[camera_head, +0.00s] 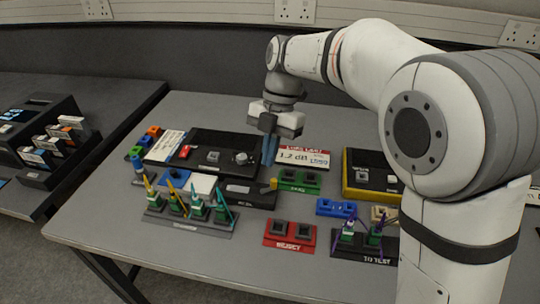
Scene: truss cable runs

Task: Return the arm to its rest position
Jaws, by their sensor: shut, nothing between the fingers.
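My arm reaches from the right side over the grey table (190,255). My gripper (269,152) points straight down above the back middle of the table, with its blue fingers together and nothing visible between them. The fingertips show in front of the black device box (213,148) and left of the white sign with red edge (302,158). The gap between the fingertips and the things below is hard to judge.
A green tray (299,182), a red tray (290,235), a blue tray (336,208) and a "TO TEST" rack (365,244) stand near my gripper. A rack with several green pieces (190,218) is front left. A yellow-edged box (372,178) sits right. The front table edge is clear.

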